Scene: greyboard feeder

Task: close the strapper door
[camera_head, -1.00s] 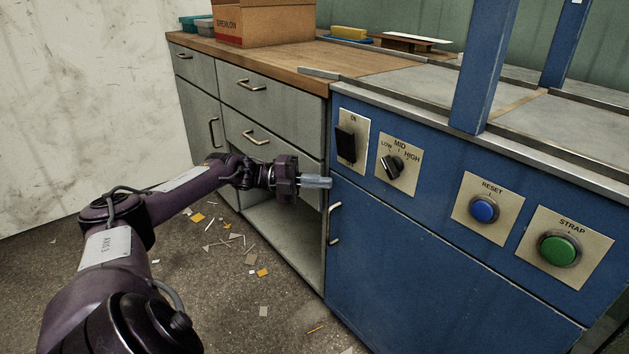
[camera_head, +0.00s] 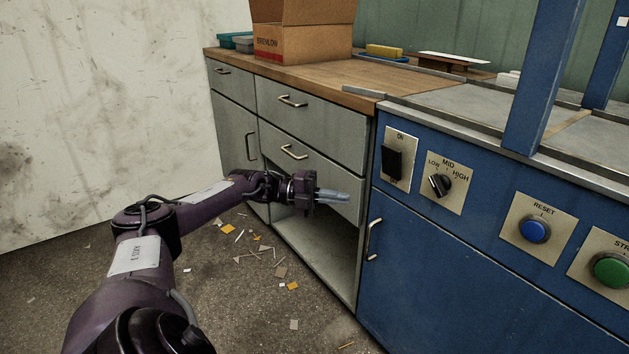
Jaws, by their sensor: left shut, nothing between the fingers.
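The blue strapper door (camera_head: 455,285) fills the lower front of the blue strapper at the right. It looks flush with the machine's front, though its lower right part is cut off by the frame. Its metal handle (camera_head: 374,240) stands upright at the door's left edge. My left gripper (camera_head: 345,196) is shut and empty, its fingers pointing right. It appears left of the handle and a little higher, apart from it, in front of the grey cabinet. My right gripper is not in view.
The grey cabinet (camera_head: 318,130) with an open lower bay (camera_head: 335,255) stands left of the strapper. Above the door are a black switch (camera_head: 392,162), a speed knob (camera_head: 440,185), a blue button (camera_head: 534,230) and a green button (camera_head: 611,271). Paper scraps litter the floor.

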